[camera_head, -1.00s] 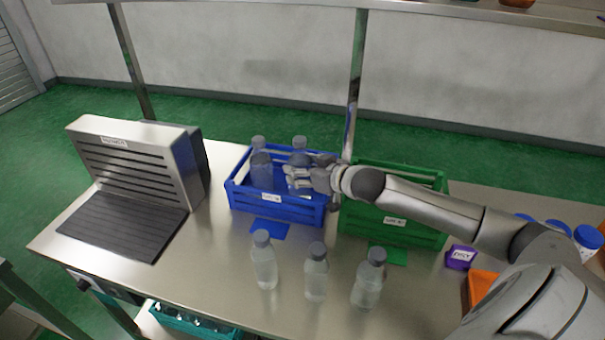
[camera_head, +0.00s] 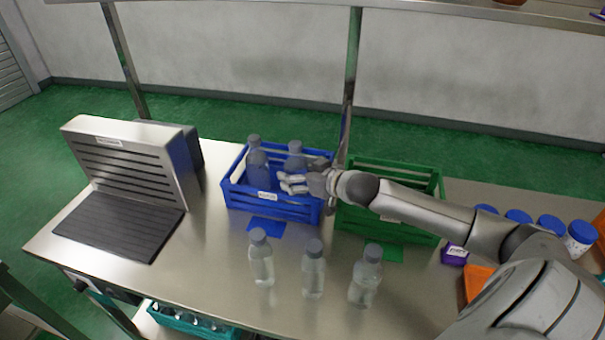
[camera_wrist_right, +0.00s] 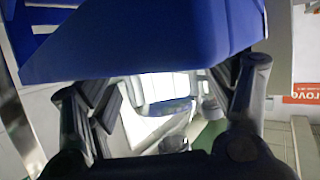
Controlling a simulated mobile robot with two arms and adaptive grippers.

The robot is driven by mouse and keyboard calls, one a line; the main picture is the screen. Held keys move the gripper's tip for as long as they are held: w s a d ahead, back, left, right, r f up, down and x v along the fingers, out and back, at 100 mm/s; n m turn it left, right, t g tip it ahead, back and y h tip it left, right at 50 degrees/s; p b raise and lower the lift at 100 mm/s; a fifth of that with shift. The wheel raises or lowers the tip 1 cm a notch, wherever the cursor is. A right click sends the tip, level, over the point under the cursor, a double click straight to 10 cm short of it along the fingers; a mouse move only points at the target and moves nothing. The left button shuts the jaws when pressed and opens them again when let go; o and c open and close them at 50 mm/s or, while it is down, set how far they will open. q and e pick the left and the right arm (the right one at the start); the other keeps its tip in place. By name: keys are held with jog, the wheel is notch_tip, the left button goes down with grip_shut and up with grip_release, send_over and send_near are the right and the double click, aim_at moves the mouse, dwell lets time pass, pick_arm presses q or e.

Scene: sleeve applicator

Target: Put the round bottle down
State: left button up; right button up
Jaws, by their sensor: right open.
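Clear bottles with grey caps stand in the blue crate (camera_head: 233,197): one at the left (camera_head: 258,172) and one at the right (camera_head: 295,160), with overlap hiding parts of them. I cannot tell which is the round bottle. My right gripper (camera_head: 291,184) is open at the right front of the blue crate, over its rim and in front of the right bottle. In the right wrist view the fingers (camera_wrist_right: 165,90) are spread with no bottle clearly held; a blurred blue surface (camera_wrist_right: 140,45) fills the top. My left gripper is not in view.
Three capped bottles stand in front: left (camera_head: 262,265), middle (camera_head: 314,272), right (camera_head: 365,282). A green crate (camera_head: 390,232) is right of the blue one, partly under my arm. A slatted metal device (camera_head: 135,165) stands left. Blue-lidded jars (camera_head: 551,228) stand at right.

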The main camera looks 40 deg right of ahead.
jog(key=shift+s+r, duration=0.1)
jog(key=v, duration=1.1)
jog(key=shift+s+r, duration=0.2)
jog(key=shift+s, duration=0.15)
dwell(0.6)
